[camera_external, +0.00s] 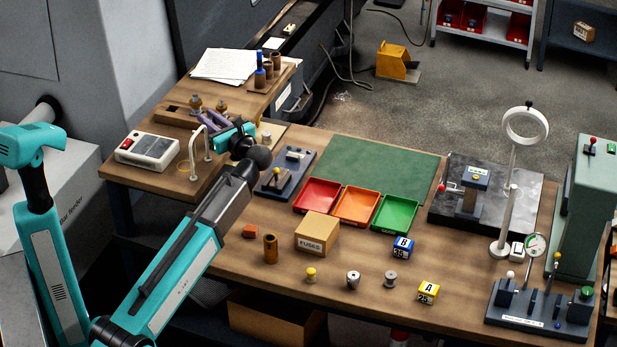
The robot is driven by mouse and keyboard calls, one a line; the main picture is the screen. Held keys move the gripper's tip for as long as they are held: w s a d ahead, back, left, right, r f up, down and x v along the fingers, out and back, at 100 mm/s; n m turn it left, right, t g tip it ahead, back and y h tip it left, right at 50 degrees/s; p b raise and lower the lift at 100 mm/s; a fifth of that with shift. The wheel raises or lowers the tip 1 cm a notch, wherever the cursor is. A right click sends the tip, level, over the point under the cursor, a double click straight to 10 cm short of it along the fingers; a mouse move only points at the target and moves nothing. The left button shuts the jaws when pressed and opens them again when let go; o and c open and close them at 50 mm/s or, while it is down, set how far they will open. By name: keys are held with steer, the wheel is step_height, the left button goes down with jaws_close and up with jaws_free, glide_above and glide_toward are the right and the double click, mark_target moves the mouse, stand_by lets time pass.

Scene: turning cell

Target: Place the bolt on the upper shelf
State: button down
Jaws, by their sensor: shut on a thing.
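My gripper (207,118) has purple-grey fingers and a teal body. It is over the left rear part of the wooden bench, beside two small brass-coloured knobbed pieces (195,103) on a wooden block. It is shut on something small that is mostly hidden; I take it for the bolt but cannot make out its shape. I cannot tell for sure which surface is the upper shelf. A grey rack (484,38) with red bins stands at the top right, beside a dark blue shelf unit (567,43) holding a small carton.
A white wire arch (200,143) and a white control box (147,150) stand near my gripper. Papers (225,66) lie behind. Red, orange and green trays (397,214), a FUSES carton (317,233) and small parts occupy the front bench. The green mat (380,165) is clear.

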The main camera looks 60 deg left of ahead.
steer(key=p+x, duration=0.1)
steer(key=x, duration=0.2)
steer(key=shift+d+f, duration=0.15)
steer(key=shift+f, duration=0.05)
steer(key=shift+f, duration=0.2)
steer(key=c, duration=1.9)
jaws_free()
steer(key=shift+r+p, duration=0.2)
steer(key=shift+p, duration=0.1)
steer(key=b+v, duration=0.3)
steer(key=v, duration=0.9)
steer(key=shift+b, duration=0.3)
